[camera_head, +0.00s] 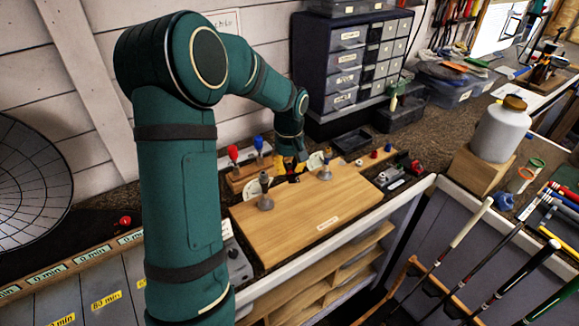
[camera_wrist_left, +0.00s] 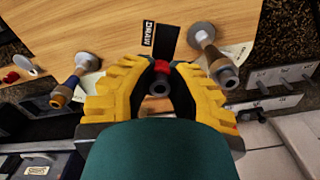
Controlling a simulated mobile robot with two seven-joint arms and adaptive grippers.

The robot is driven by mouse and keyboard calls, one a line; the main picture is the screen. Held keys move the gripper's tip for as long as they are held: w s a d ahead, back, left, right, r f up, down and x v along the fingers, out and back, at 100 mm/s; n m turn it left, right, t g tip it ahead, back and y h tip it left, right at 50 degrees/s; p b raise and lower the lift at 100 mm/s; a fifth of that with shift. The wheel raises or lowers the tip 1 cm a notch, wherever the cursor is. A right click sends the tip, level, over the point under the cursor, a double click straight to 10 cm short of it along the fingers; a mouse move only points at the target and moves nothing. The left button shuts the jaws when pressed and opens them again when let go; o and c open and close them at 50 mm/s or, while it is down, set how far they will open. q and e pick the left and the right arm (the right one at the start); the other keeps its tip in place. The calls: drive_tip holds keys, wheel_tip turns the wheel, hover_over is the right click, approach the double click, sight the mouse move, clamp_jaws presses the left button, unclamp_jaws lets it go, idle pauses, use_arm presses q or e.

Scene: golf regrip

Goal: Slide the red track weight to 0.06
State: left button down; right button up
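A dark track marked "DRAW" (camera_wrist_left: 149,34) runs along a wooden board (camera_wrist_left: 115,20) in the left wrist view. The red track weight (camera_wrist_left: 161,67) is at its near end, with a grey round knob (camera_wrist_left: 159,88) in front. My left gripper (camera_wrist_left: 164,70) has its yellow jaws on both sides of the red weight, with little gap. I cannot tell whether they touch it. In the head view my left gripper (camera_head: 287,167) is low at the board's back edge, and the weight is hidden there. No scale numbers can be read. My right gripper is not in view.
Two metal posts, left (camera_head: 265,193) and right (camera_head: 325,170), stand on the wooden board (camera_head: 310,218). Red (camera_head: 233,154) and blue (camera_head: 258,144) handled tools stand behind it. A drawer cabinet (camera_head: 345,62) stands at the back. The board's front is clear.

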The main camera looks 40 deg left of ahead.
use_arm(q)
drive_tip(key=shift+w+a+p, duration=0.4)
drive_tip(key=shift+w+a, duration=0.4)
drive_tip(key=shift+a, duration=0.2)
idle(0.8)
drive_tip(key=c, duration=0.9)
unclamp_jaws()
wheel_tip(320, 180, up, 12)
drive_tip(key=shift+r, duration=0.1)
